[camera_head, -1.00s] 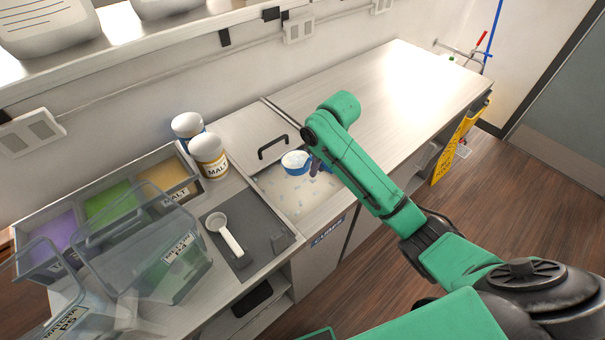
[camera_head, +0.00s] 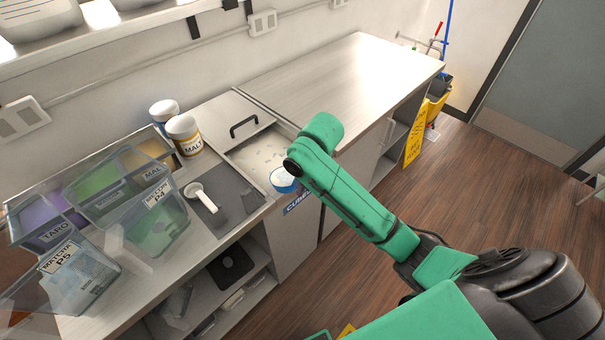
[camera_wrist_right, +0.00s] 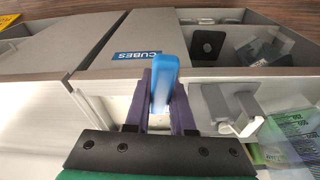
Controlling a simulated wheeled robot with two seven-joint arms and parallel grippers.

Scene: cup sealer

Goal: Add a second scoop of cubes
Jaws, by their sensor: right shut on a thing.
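The ice bin (camera_head: 240,158) in the counter has its lid partly open, with pale cubes (camera_head: 262,157) inside and a blue CUBES label (camera_head: 300,203) on its front. A blue scoop (camera_head: 284,180) is at the bin's front right edge, beside my right arm; pale material shows in its bowl, but I cannot tell how much. In the right wrist view, my right gripper (camera_wrist_right: 165,98) is shut on the scoop's blue handle (camera_wrist_right: 166,68). In the head view the fingers are hidden by the arm. My left gripper is not in view.
Clear tubs labelled matcha (camera_head: 157,222) and topping bins (camera_head: 91,177) fill the left. The counter to the right (camera_head: 340,75) is clear.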

